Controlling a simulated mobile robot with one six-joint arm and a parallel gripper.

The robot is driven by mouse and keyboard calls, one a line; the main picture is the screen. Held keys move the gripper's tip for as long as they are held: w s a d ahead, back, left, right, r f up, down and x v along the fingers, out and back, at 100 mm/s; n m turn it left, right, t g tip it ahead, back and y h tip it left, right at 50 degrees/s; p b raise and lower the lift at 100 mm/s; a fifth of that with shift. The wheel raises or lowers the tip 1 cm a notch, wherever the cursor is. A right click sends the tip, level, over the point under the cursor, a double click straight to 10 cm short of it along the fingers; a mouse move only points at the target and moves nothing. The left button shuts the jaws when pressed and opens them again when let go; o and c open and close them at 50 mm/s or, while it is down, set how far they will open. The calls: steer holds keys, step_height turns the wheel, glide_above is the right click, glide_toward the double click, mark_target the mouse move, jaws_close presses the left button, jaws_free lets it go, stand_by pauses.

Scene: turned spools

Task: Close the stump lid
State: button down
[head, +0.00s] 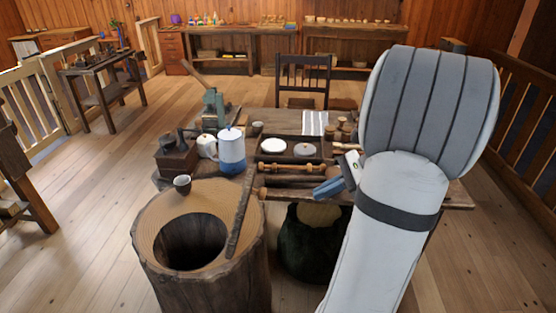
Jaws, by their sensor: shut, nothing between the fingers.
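A hollow tree stump (155,220) with a pale ringed top and rough bark stands at the lower left. Its round hole is open and dark inside. A dark, narrow slab (240,212), which looks like the stump lid seen nearly edge-on, stands raised along the right side of the stump top. My gripper (322,191), with blue fingers, is to the right of the slab, apart from it, over the front of the workbench. It is shut and empty. My arm hides part of the bench's right side.
A small dark cup (182,185) is at the stump's back rim. The workbench (285,122) behind holds a blue-and-white pot (231,152), a grinder (176,158), a turned spindle (288,168) and white discs. A dark green sack (312,240) stands below.

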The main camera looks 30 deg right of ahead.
steer(key=w+a+f+m+t+p, duration=0.1)
steer(key=w+a+p, duration=0.1)
steer(key=w+a, duration=0.4)
steer(key=shift+w+a+f+p, duration=0.15)
steer(key=shift+a+p, duration=0.25)
steer(key=shift+a, duration=0.75)
